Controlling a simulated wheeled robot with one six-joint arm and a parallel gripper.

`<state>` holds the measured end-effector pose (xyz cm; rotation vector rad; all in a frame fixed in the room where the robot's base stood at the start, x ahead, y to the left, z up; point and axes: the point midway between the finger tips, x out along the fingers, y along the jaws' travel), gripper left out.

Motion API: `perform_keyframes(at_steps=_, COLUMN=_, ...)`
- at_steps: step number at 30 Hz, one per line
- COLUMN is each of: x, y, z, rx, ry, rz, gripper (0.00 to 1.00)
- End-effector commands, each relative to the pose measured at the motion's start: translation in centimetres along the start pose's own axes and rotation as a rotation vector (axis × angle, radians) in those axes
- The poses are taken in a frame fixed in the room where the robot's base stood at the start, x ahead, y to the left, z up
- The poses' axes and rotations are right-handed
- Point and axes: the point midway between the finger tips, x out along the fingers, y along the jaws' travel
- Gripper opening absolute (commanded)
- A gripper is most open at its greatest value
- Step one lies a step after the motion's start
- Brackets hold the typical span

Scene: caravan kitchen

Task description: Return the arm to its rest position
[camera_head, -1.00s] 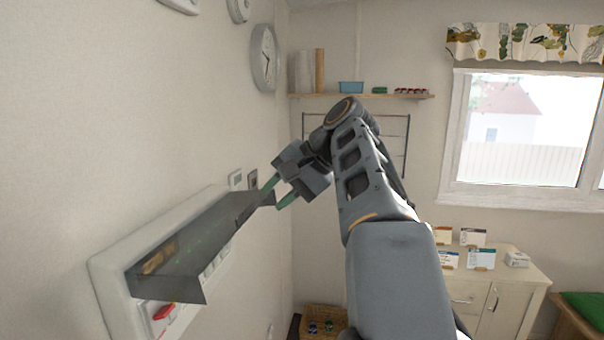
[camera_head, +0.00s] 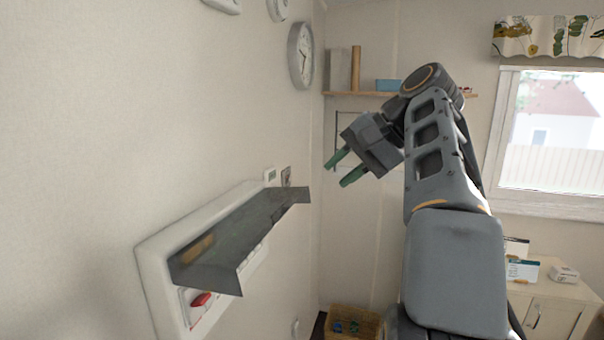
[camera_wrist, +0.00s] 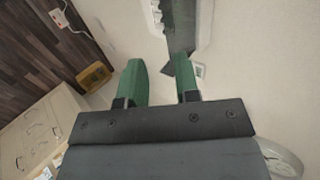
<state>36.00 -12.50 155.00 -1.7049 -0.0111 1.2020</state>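My gripper (camera_head: 343,171) is in front of the left wall, to the right of a grey metal cover (camera_head: 240,240) on a white wall panel (camera_head: 150,262). Its two green fingers are apart with nothing between them, so it is open and empty. A clear gap shows between the fingertips and the cover in the head view. In the wrist view the gripper (camera_wrist: 160,80) points toward the wall, and the cover (camera_wrist: 179,25) lies beyond the right finger. My arm rises from the lower right and bends over at the top.
A red switch (camera_head: 201,299) shows under the cover. A wall clock (camera_head: 301,55) hangs above. A shelf (camera_head: 365,94) with a blue box is behind my arm. A cabinet (camera_head: 550,315) with cards stands at the right, and a basket (camera_head: 352,318) is on the floor.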

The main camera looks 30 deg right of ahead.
Motion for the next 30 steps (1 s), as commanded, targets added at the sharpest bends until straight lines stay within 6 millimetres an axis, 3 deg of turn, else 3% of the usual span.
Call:
perform_keyframes(at_steps=8, x=0.0, y=-0.1, z=-1.0, rx=-0.033, ry=0.053, rz=-0.007, gripper=0.30)
perform_keyframes(at_steps=11, x=1.5, y=2.1, z=-3.9, rx=-0.006, ry=0.131, rz=0.025, gripper=0.30)
perform_keyframes(at_steps=12, x=2.4, y=3.7, z=-5.1, rx=0.012, ry=0.166, rz=0.053, gripper=0.30)
perform_keyframes(at_steps=16, x=7.2, y=8.7, z=-6.2, rx=-0.001, ry=0.242, rz=0.188, gripper=0.30)
perform_keyframes(at_steps=20, x=12.8, y=13.0, z=-4.5, rx=-0.106, ry=0.261, rz=0.340, gripper=0.30)
perform_keyframes(at_steps=23, x=17.1, y=16.1, z=-2.0, rx=-0.234, ry=0.248, rz=0.449, gripper=0.30)
perform_keyframes(at_steps=30, x=25.5, y=22.6, z=5.9, rx=-0.593, ry=0.167, rz=0.611, gripper=0.30)
